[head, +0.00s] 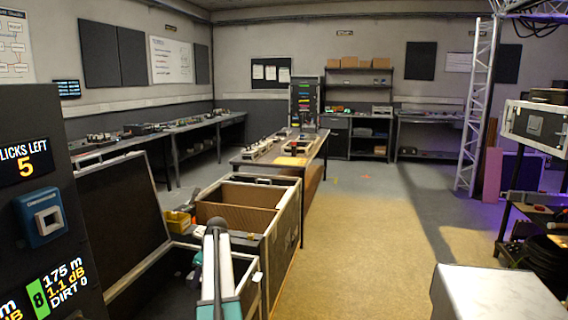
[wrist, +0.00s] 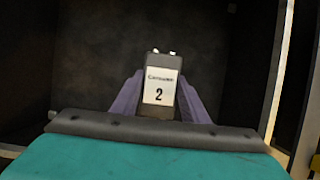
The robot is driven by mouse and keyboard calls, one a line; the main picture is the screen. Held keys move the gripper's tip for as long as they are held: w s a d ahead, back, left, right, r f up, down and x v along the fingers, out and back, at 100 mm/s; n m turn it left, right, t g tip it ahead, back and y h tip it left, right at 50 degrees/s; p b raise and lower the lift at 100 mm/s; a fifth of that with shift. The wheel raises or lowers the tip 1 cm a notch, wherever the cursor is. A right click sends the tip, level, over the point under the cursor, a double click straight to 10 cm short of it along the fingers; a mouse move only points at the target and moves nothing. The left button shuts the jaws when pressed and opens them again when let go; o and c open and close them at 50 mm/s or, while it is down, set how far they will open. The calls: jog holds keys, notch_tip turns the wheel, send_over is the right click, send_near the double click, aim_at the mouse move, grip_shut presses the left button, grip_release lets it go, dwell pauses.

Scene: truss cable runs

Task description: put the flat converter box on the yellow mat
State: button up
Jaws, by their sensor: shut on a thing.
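In the wrist view my gripper (wrist: 159,98) has its two purple fingers closed on the sides of a small dark grey box (wrist: 159,127). The box has a white label with a blurred word and a large 2, and two small bright tips at its far end. It appears to be the converter box. Behind it is the dark inside of a case or bin. In the head view my arm reaches down by the open cases, and the fingers and box cannot be made out. A small yellow patch (head: 292,161) on the middle table may be the mat.
An open flight case (head: 285,225) with brown compartments stands between me and the middle table (head: 312,156). A raised dark lid (head: 122,215) is at left. A yellow bin (head: 177,221) sits beside the case. The floor (head: 365,235) to the right is clear.

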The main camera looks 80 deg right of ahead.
notch_tip(320, 180, up, 27)
jog(key=p, duration=2.5)
jog(key=shift+p, duration=0.3)
jog(key=shift+f, duration=0.15)
